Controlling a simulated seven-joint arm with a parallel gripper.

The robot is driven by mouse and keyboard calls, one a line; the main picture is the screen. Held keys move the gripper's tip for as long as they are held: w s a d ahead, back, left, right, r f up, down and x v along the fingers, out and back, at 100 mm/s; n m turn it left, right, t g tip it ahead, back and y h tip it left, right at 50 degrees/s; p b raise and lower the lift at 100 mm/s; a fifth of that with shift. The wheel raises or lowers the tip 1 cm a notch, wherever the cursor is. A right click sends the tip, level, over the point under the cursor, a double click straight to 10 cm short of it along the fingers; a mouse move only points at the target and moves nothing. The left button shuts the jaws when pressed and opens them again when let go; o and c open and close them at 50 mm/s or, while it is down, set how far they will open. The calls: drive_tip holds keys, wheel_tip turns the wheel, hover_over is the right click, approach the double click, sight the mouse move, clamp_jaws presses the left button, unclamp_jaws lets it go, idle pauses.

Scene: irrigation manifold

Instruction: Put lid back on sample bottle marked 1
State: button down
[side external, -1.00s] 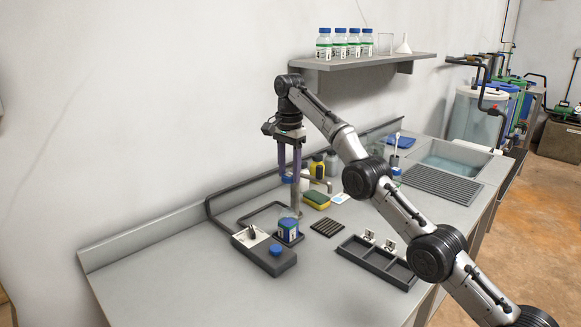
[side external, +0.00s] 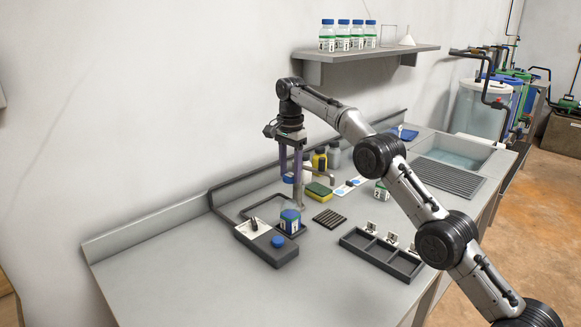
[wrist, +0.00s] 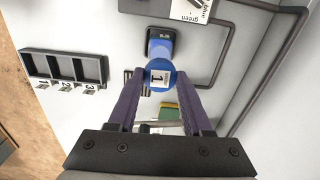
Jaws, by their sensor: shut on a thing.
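My gripper (side external: 290,180) points down and is shut on a blue lid (wrist: 160,78) with a white label marked 1 on top. The lid shows as a small blue shape between the fingertips in the side external view. A bottle (side external: 290,223) with blue contents and a white label stands below it on a dark pad. In the wrist view the bottle (wrist: 159,46) shows just beyond the lid, partly covered by it. The lid appears apart from the bottle, with a gap in the side view. The bottle's number is too small to read.
A dark compartment tray (side external: 381,256) with numbered cards lies to the right. A yellow-green sponge (side external: 318,192) and a tap stand behind. The left counter is clear.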

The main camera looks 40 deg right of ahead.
sight(290, 202)
drive_tip(key=shift+f, duration=3.3)
drive_tip(key=shift+f, duration=0.2)
unclamp_jaws()
idle(0.4)
drive_tip(key=shift+r, duration=3.45)
clamp_jaws()
